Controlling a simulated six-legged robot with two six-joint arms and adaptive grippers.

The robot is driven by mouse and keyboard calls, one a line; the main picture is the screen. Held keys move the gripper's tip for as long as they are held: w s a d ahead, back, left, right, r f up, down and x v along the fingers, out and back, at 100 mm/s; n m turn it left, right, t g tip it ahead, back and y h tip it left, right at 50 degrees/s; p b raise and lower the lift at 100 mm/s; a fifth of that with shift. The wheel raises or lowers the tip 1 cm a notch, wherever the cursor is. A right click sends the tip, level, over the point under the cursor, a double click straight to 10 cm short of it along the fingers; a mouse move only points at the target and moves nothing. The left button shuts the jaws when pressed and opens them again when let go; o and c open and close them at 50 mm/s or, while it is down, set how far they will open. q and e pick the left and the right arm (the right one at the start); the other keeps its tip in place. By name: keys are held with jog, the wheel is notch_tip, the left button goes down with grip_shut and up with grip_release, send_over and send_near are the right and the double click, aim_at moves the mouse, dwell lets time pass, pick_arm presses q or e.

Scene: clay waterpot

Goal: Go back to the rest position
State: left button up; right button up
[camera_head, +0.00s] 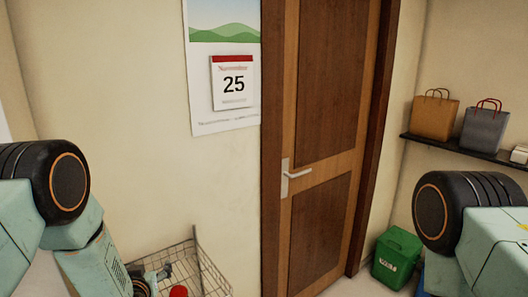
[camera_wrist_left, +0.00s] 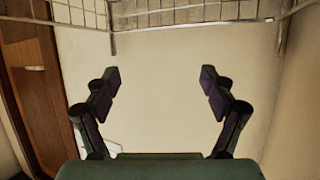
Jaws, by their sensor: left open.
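My left gripper (camera_wrist_left: 160,78) is open in the left wrist view, its two dark fingers spread wide with nothing between them. In the head view, only a small grey and dark part of it (camera_head: 154,276) shows low at the left, in front of a wire basket. My left arm comes in from the left edge, bent downward. My right arm shows at the right edge, but its gripper is out of view. No clay waterpot can be seen.
The wire basket (camera_head: 212,270) stands by the wall, with a red item (camera_head: 178,291) at the bottom edge. Its wires (camera_wrist_left: 200,14) cross the top of the wrist view. A closed wooden door (camera_head: 325,80), a green bin (camera_head: 397,258) and a shelf (camera_head: 455,144) with bags are beyond.

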pick_arm(q)
jog(key=shift+r, duration=0.7)
jog(key=shift+s, duration=0.1)
jog(key=shift+f, duration=0.1)
